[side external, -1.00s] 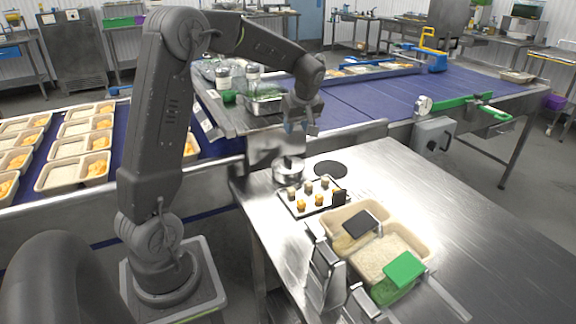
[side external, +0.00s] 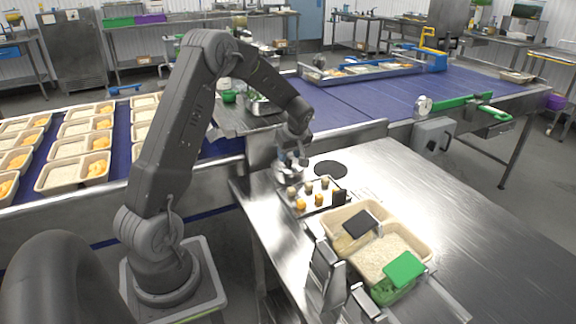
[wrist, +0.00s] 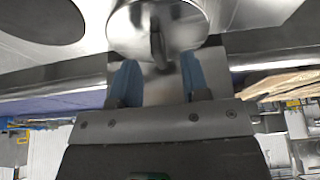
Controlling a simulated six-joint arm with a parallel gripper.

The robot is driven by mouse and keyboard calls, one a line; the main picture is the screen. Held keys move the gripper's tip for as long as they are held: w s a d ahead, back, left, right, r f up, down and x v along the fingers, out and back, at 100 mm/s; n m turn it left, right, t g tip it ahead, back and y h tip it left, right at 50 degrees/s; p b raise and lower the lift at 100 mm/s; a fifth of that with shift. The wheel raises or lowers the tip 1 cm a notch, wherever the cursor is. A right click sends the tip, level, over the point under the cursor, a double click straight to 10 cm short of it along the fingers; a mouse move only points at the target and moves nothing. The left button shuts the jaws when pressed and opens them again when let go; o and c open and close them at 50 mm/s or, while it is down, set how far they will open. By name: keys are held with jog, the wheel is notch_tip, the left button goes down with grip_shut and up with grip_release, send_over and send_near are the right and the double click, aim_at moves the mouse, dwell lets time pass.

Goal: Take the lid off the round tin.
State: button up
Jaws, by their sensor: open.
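The round tin (side external: 287,176) is a small shiny metal pot on the steel table, at the back left beside a tray. Its lid (wrist: 185,20) shows in the wrist view as a polished disc with a grey upright handle (wrist: 157,45). My gripper (side external: 293,160) is right above the tin and partly hides it in the side view. In the wrist view my gripper (wrist: 158,62) is open, its two blue fingers apart with the handle between and just ahead of them. I cannot tell whether either finger touches the lid.
A tray (side external: 329,206) of small food pieces lies in front of the tin. A dark round disc (side external: 330,169) is to its right. Beige food containers (side external: 427,246) stand nearer the camera. The right of the steel table is clear. A blue conveyor (side external: 345,108) runs behind.

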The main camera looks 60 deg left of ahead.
jog(key=shift+x, duration=0.85)
grip_shut()
